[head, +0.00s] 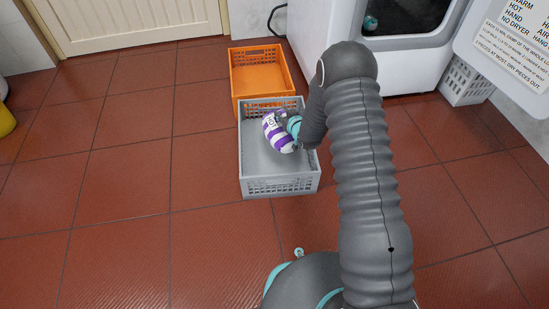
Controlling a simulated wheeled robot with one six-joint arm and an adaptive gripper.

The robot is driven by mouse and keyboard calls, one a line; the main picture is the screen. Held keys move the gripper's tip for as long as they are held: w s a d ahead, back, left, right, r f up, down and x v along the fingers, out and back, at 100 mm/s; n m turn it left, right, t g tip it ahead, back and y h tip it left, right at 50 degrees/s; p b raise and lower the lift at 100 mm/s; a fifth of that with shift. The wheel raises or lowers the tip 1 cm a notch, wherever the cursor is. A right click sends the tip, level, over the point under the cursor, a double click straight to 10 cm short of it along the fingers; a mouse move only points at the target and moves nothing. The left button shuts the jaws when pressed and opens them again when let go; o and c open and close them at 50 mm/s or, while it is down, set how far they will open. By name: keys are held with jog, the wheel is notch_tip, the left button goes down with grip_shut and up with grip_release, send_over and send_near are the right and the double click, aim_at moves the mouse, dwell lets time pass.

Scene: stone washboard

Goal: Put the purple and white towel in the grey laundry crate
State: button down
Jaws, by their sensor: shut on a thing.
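The purple and white towel (276,132) is a rolled, striped bundle over the grey laundry crate (280,186). My gripper (294,134) is at the towel's right side and is shut on it. My arm comes from the lower right and hides part of the crate's right side. The crate stands on the floor, and the bare part of its bottom that I see is empty. I cannot tell whether the towel touches the crate's bottom or hangs above it. My fingertips are partly hidden by the towel and my wrist.
An orange crate (256,72) stands right behind the grey crate. A white machine (405,76) with an open door (508,40) is at the back right, with a white basket (467,82) below the door. The red tiled floor (120,190) on the left is clear.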

aim_at(272, 118)
jog(key=shift+n+g+y, duration=0.3)
jog(key=shift+n+y, duration=0.2)
jog(key=shift+n, duration=0.1)
jog(key=a+f, duration=0.2)
jog(key=w+a+f+b, duration=0.1)
jog(key=a, duration=0.1)
jog(key=shift+w+f, duration=0.15)
jog(key=shift+f, duration=0.25)
notch_tip(272, 118, down, 5)
jog(key=shift+f+b, duration=0.1)
jog(key=shift+b, duration=0.3)
jog(key=shift+f+b, duration=0.35)
jog(key=shift+f, duration=1.8)
jog(key=shift+f, duration=0.1)
jog(key=c, duration=0.9)
grip_release()
jog(key=shift+c, duration=0.2)
